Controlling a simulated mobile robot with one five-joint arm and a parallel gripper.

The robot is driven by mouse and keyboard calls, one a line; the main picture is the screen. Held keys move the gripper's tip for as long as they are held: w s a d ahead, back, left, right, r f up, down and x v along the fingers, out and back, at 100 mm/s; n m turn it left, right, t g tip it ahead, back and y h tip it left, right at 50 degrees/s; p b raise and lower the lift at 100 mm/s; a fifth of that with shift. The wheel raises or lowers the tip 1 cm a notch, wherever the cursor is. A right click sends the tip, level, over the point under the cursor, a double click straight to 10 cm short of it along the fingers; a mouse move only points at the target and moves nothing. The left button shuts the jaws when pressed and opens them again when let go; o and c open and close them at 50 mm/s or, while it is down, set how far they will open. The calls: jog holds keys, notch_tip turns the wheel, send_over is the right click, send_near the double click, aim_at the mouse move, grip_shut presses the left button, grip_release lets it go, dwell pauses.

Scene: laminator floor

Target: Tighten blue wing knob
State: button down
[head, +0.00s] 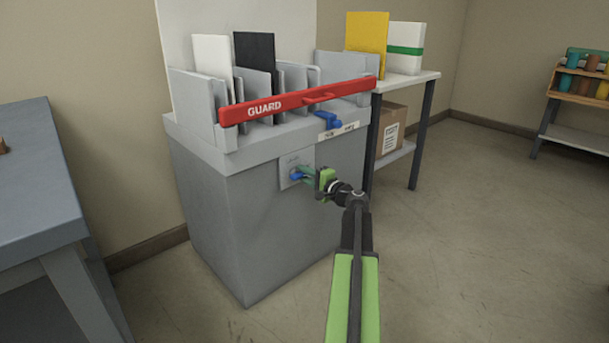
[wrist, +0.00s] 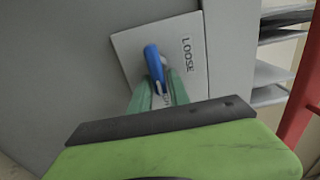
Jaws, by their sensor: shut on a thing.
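The blue wing knob (head: 296,176) sits on a light plate (head: 286,182) on the front of the grey machine cabinet. In the wrist view the knob (wrist: 153,62) stands near the middle of the plate (wrist: 192,22), and the plate reads "LOOSE" beside it. My gripper (head: 308,174) reaches the knob from the right in the head view. Its green fingers, also in the wrist view (wrist: 158,90), are shut on the knob, with the knob's far end showing beyond them. The fingers hide the knob's base.
A red bar marked "GUARD" (head: 300,99) lies across the cabinet's upright slots above the plate. A blue handle (head: 327,121) sits on the top edge. A shelf with a box (head: 391,131) stands right, a grey table (head: 40,180) left. The floor at right is clear.

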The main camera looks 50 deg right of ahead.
jog(key=shift+w+a, duration=0.1)
jog(key=shift+a, duration=0.2)
jog(key=c, duration=1.6)
grip_release()
jog(key=shift+o, duration=1)
jog(key=shift+d, duration=0.1)
jog(key=s+a, duration=0.1)
jog(key=s, duration=1.6)
jog(key=shift+s, duration=0.2)
jog(key=shift+a, duration=0.15)
